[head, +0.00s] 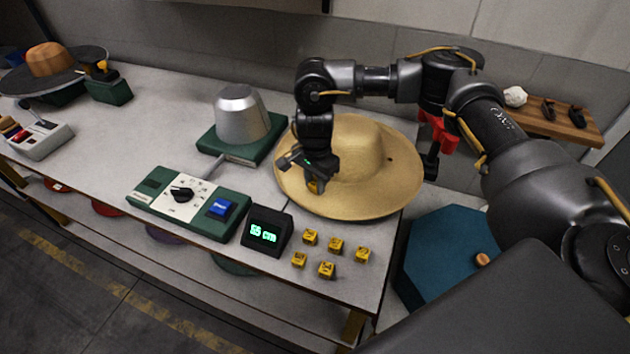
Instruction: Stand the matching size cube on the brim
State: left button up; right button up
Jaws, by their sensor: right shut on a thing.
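A straw-coloured hat (362,150) with a wide brim lies on the right part of the bench. My right gripper (315,182) points down over the near left part of the brim. It is shut on a yellow size cube (316,187), mostly hidden by the fingers; its number cannot be read. I cannot tell whether the cube touches the brim. Several other yellow size cubes (335,246) stand in front of the hat, their marks too small to read. A black display (264,231) shows green digits that look like 55 cm. My left gripper is not in view.
Left of the hat, a grey metal hat block (241,114) stands on a green base. A green control panel (187,200) has a dial and a blue button. A dark-brimmed hat (50,64) lies far left. A blue hexagonal box (450,250) stands right of the bench.

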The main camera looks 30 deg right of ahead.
jog(key=o, duration=1)
jog(key=shift+o, duration=0.2)
notch_tip(320, 180, up, 11)
jog(key=shift+f+b, duration=0.15)
jog(key=shift+b, duration=0.25)
